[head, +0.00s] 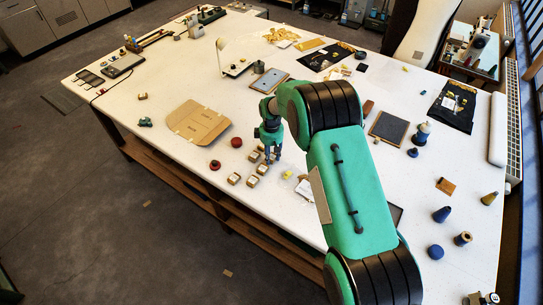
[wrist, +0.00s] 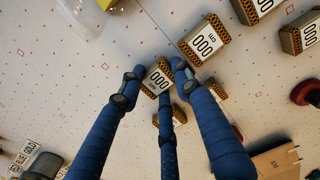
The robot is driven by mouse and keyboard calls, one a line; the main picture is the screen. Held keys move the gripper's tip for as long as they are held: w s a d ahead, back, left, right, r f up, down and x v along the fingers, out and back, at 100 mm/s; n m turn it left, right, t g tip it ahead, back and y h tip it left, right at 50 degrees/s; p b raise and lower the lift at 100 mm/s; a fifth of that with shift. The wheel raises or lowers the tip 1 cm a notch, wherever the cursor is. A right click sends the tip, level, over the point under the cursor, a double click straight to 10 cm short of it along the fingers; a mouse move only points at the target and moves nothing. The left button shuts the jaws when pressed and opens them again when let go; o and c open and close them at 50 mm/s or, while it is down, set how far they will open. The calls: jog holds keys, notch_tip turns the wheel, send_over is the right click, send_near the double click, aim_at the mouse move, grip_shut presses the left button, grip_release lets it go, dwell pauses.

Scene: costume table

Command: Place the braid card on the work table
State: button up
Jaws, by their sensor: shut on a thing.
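My gripper (head: 272,157) is over the near side of the white work table (head: 320,120), at a cluster of small cards. In the wrist view, its blue fingers (wrist: 158,82) are closed around a small card (wrist: 158,75) with a white "000" label and black-and-orange striped ends, which looks like the braid card. The fingers hide part of it. Whether it touches the table or hangs just above it I cannot tell. Similar cards lie close by, one (wrist: 205,40) just beyond the fingertips. In the head view, a similar card (head: 234,179) lies left of the gripper.
A flat cardboard piece (head: 198,122) lies left of the gripper. Dark red round things (head: 236,142) lie near the cards. A framed grey panel (head: 389,128) and blue cones and spools (head: 441,214) stand to the right.

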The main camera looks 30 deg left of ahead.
aim_at(272, 158)
jog(key=shift+f, duration=0.2)
jog(key=o, duration=0.7)
jog(key=shift+c, duration=0.2)
jog(key=shift+r, duration=0.15)
notch_tip(272, 158, up, 12)
jog(key=b, duration=0.1)
dwell(0.8)
jog(key=shift+r, duration=0.1)
